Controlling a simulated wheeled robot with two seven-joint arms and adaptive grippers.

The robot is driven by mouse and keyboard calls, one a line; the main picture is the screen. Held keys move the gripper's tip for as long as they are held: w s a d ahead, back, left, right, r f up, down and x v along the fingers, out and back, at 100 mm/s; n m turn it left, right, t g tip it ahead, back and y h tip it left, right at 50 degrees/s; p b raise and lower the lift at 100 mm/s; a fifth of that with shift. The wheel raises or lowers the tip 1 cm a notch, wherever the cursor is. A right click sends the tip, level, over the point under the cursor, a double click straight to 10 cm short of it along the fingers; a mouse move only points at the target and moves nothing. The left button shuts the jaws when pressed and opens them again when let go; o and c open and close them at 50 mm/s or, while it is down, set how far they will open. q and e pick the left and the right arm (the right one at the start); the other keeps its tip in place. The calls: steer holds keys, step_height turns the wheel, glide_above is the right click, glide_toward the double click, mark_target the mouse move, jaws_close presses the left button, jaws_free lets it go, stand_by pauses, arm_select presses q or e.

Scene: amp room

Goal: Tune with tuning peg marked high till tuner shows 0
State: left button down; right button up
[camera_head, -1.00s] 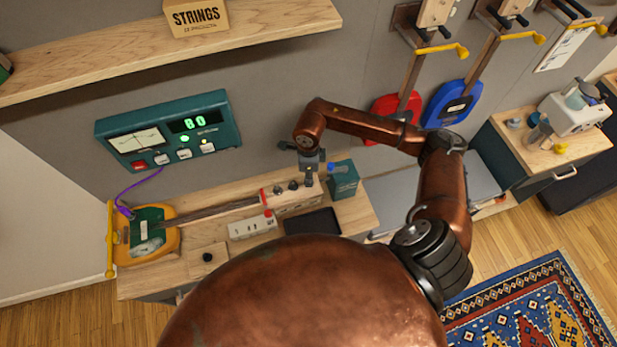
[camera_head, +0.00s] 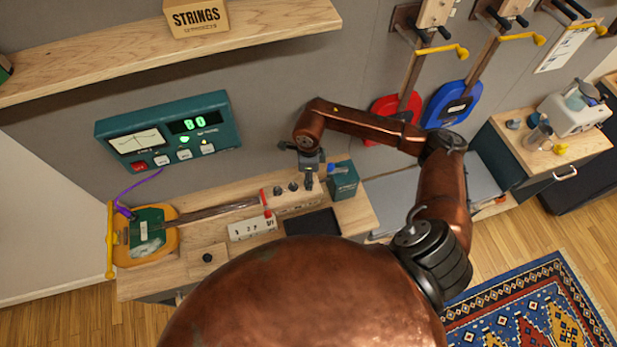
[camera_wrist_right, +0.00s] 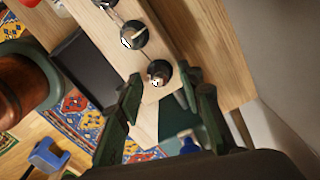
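The teal tuner box (camera_head: 168,130) hangs on the wall. Its green display (camera_head: 195,124) shows two digits; the last looks like 0, but the first is too blurred to tell 0 from 8. A green lamp is lit below. The yellow instrument (camera_head: 147,238) lies on the bench, its neck pointing right to a row of dark tuning pegs (camera_head: 293,187). My right gripper (camera_head: 309,180) is over the right end of the row. In the wrist view its open fingers (camera_wrist_right: 160,86) straddle the end peg (camera_wrist_right: 158,74), with gaps visible. The peg markings are not readable. My left gripper is out of view.
A teal box (camera_head: 342,182) stands just right of my right gripper. A black tray (camera_head: 312,223) and a white labelled strip (camera_head: 252,228) lie in front of the pegs. A shelf with a STRINGS box (camera_head: 196,17) juts out above.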

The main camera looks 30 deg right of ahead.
step_height(320, 180, up, 12)
stand_by(0.4)
steer(key=shift+a+f, duration=0.1)
steer(key=shift+f, duration=0.1)
